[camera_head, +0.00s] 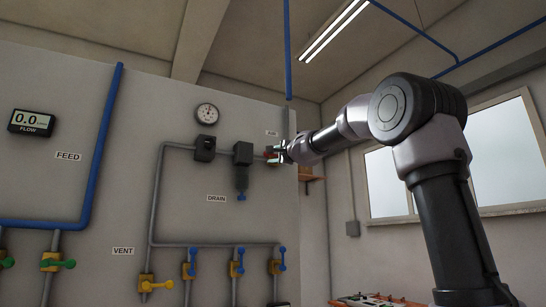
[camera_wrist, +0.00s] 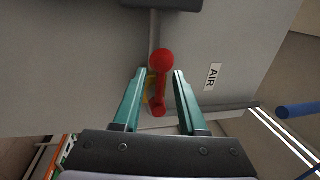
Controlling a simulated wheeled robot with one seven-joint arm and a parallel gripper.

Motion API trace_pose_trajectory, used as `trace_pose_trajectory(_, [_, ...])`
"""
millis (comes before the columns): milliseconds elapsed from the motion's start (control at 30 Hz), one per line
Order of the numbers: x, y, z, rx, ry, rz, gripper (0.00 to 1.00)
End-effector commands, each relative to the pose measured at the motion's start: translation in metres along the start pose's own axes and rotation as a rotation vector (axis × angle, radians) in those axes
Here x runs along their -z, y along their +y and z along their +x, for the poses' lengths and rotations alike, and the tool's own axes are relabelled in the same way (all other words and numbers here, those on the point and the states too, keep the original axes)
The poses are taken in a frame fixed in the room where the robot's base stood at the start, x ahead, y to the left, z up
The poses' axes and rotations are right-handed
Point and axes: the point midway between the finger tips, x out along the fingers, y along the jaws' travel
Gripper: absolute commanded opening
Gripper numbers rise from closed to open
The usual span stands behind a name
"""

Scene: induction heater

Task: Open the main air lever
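The main air lever (camera_wrist: 160,85) is red with a round knob, and it shows in the wrist view beside the AIR label (camera_wrist: 212,77). A bit of yellow valve body (camera_wrist: 148,92) shows behind it. My gripper (camera_wrist: 159,71) has two green fingers, one on each side of the lever, with visible gaps between them and the red handle. It is open and does not look closed on anything. In the head view my gripper (camera_head: 277,154) is at the pipe's right end, where only a little red of the lever (camera_head: 270,154) shows.
To the left of my gripper are a dark filter unit (camera_head: 242,155), a grey regulator (camera_head: 204,148) and a round gauge (camera_head: 207,113). Below are several blue-handled valves (camera_head: 240,259) and a yellow-handled vent valve (camera_head: 156,285). A blue vertical pipe (camera_head: 287,50) hangs above.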

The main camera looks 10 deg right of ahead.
Motion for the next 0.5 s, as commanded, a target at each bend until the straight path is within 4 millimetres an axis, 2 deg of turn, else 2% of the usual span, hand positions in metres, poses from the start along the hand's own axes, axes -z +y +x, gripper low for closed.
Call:
trace_pose_trajectory(167, [0.0, 0.0, -0.002, 0.0, -0.001, -0.001, 0.41])
trace_pose_trajectory(267, [0.0, -0.001, -0.01, 0.0, 0.0, -0.001, 0.41])
trace_pose_trajectory(500, [0.0, -0.001, -0.056, 0.001, 0.002, -0.002, 0.41])
